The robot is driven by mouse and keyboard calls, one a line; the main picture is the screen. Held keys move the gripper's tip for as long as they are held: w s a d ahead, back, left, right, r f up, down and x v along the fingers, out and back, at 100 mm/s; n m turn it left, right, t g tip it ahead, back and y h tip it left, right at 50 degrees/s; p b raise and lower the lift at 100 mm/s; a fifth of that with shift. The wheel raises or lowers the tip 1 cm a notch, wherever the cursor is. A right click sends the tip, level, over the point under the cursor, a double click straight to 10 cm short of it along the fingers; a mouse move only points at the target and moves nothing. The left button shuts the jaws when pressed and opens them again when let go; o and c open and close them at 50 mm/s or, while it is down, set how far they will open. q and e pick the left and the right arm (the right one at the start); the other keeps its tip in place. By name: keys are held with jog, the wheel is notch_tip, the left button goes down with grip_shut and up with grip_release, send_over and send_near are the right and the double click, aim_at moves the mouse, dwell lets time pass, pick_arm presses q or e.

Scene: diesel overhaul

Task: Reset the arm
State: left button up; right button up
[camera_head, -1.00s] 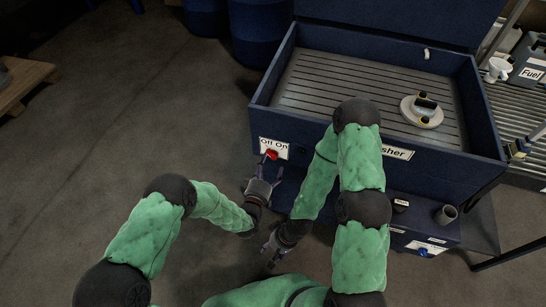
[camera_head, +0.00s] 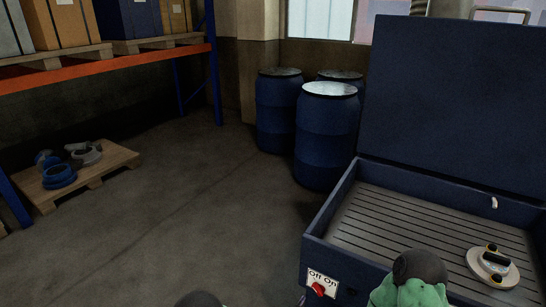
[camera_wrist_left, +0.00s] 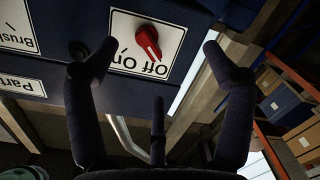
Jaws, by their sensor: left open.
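My left gripper (camera_wrist_left: 158,48) is open and empty in the left wrist view, its dark fingers spread wide. A red knob (camera_wrist_left: 148,42) on a white "Off On" plate (camera_wrist_left: 175,52) shows upside down beyond the fingers, between the two tips; I see no contact. In the head view the red knob (camera_head: 319,289) sits on the front of the blue washer (camera_head: 318,250), under the "Off On" label. A green and black part of my arm (camera_head: 412,280) is at the bottom edge. My right gripper is out of view.
The washer's lid (camera_head: 455,105) stands open, with a round pale part (camera_head: 493,268) on its slatted grate (camera_head: 420,225). Blue barrels (camera_head: 327,135) stand behind. A pallet (camera_head: 100,180) with parts and a loaded shelf are at left. The middle floor is clear.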

pick_arm(q)
jog(key=s+a+f+g+y+p, duration=0.1)
jog(key=s+a+f+g+y, duration=0.15)
jog(key=a+f+g, duration=0.35)
jog(key=s+a+f+g+y+p, duration=0.15)
jog(key=s+a+f, duration=0.25)
jog(key=a, duration=0.5)
jog(key=s+a+g, duration=0.3)
jog(key=s, duration=0.4)
jog(key=s+a+g+y+p, duration=0.1)
jog(key=s+a+g, duration=0.2)
jog(key=s, duration=0.5)
jog(key=shift+a, duration=0.45)
jog(key=shift+s+r, duration=0.1)
